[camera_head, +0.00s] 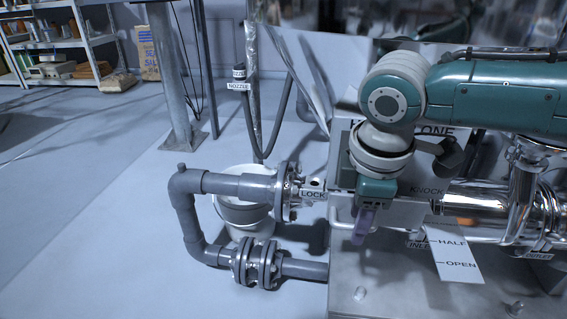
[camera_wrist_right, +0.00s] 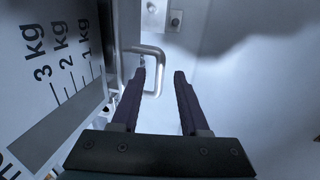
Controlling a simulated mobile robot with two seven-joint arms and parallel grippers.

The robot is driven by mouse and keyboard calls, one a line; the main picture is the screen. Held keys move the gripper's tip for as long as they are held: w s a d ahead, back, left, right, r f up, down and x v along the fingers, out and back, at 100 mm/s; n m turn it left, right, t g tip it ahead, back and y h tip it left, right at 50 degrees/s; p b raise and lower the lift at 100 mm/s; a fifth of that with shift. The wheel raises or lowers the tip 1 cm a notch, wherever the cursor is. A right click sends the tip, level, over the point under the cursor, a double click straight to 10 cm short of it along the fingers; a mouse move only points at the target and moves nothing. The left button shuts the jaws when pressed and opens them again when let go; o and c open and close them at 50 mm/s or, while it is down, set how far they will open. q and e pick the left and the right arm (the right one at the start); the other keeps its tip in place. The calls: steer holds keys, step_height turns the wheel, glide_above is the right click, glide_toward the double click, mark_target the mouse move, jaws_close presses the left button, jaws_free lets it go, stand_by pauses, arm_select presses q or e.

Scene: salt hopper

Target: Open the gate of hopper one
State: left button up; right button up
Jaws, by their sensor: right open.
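In the right wrist view my right gripper (camera_wrist_right: 160,78) is open, with two dark fingers apart. A bent metal handle (camera_wrist_right: 156,52) lies just beyond the fingertips; the left fingertip overlaps it in the picture. I cannot tell whether they touch. My left gripper is not in view.
Grey flanged pipes (camera_head: 232,184) run left of the machine, with a white bucket (camera_head: 240,212) behind them. A "KNOCK" label (camera_head: 427,190) and shiny tube (camera_head: 480,205) are at right. A kg scale (camera_wrist_right: 55,65) stands left of the fingers. Left floor is clear.

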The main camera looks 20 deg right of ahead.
steer(key=shift+c, duration=0.2)
jaws_close()
stand_by(1.1)
